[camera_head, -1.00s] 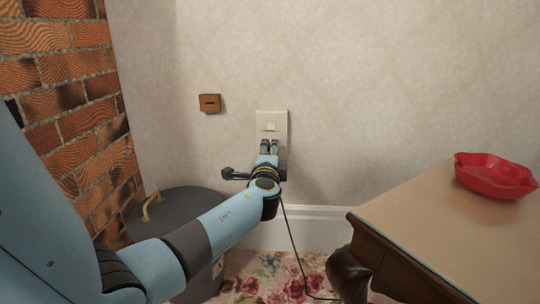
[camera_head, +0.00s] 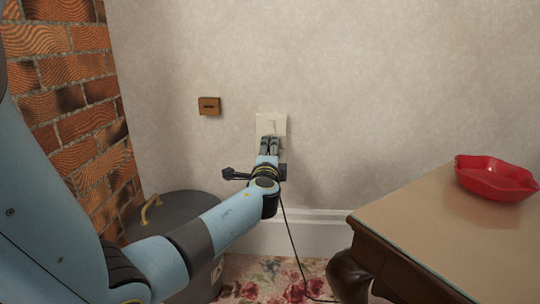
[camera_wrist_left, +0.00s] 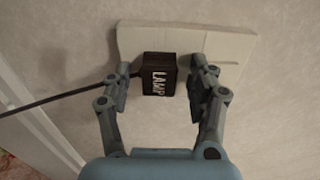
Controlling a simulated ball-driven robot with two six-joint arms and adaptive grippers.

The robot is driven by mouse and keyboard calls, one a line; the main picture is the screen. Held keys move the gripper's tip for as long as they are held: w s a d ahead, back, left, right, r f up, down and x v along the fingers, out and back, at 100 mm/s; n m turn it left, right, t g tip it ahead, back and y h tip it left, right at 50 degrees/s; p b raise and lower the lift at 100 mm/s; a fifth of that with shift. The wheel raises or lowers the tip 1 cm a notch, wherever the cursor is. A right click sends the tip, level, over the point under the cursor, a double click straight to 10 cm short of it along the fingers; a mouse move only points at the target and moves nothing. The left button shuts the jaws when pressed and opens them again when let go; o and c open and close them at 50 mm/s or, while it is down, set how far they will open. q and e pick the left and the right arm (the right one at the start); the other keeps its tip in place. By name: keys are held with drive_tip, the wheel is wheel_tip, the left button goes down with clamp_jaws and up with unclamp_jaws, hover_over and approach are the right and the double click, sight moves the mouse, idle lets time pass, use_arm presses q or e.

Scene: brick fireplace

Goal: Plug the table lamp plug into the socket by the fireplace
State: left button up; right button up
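The lamp plug is a small dark block marked LAMP (camera_wrist_left: 160,75) in the left wrist view, with its black cord running off to the left. It sits in front of the lower edge of the white wall socket plate (camera_wrist_left: 190,40); whether its pins are inside is hidden. My left gripper (camera_wrist_left: 162,78) has a finger on each side of the plug, with a visible gap on both sides. In the head view my left gripper (camera_head: 269,143) is at the lower part of the socket plate (camera_head: 271,124), and the plug is hidden there. My right gripper is out of view.
A wooden table (camera_head: 420,230) with a red dish (camera_head: 496,177) stands at right. A dark round bin (camera_head: 185,208) with a brass handle is below my left arm, beside the brick fireplace (camera_head: 65,110). A small brown wall plate (camera_head: 209,105) is left of the socket. The cord hangs to the floral carpet.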

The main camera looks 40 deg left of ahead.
use_arm(q)
drive_tip(key=shift+s, duration=0.1)
drive_tip(key=v, duration=1.2)
drive_tip(key=shift+a, duration=0.1)
